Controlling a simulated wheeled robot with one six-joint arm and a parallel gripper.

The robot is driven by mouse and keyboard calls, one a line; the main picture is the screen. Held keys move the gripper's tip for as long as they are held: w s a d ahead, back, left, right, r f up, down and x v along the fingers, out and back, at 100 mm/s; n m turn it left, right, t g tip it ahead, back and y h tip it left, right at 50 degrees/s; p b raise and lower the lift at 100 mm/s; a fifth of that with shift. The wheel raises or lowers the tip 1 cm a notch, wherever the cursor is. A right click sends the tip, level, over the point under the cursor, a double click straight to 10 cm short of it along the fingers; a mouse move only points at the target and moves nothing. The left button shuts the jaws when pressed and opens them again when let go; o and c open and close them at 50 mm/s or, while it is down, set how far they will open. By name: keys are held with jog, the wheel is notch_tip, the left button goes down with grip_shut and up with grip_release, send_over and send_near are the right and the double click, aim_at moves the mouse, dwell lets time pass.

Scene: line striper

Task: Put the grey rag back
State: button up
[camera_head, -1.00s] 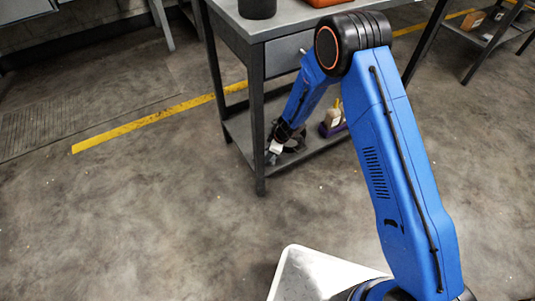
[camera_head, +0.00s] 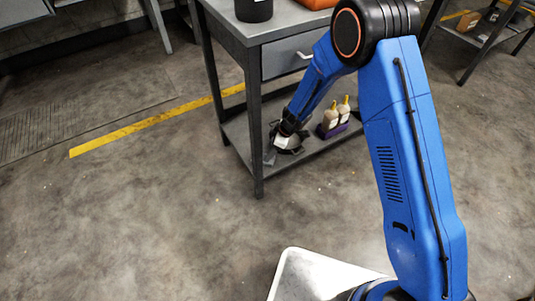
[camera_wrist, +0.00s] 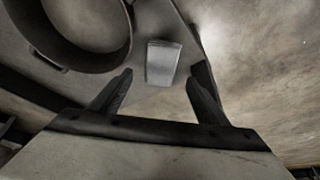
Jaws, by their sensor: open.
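A small light grey, flat, roughly rectangular piece that looks like the grey rag (camera_wrist: 162,63) lies on a grey surface in the wrist view. It is ahead of and between the two dark fingers, with a gap to each. In the head view, a small grey patch (camera_head: 270,156), likely the same rag, shows at the left end of the bench's lower shelf (camera_head: 240,133). My gripper (camera_wrist: 160,78) is open and empty. In the head view my gripper (camera_head: 288,145) is low over that shelf end, its fingers hard to make out.
Two bottles with yellow tips (camera_head: 338,112) stand in a purple holder (camera_head: 333,130) right of my gripper. A dark round-rimmed container (camera_wrist: 85,60) is close on the left in the wrist view. The bench's front leg (camera_head: 255,140) is nearby. The floor in front is clear.

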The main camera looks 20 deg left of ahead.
jog(key=shift+v, duration=2.65)
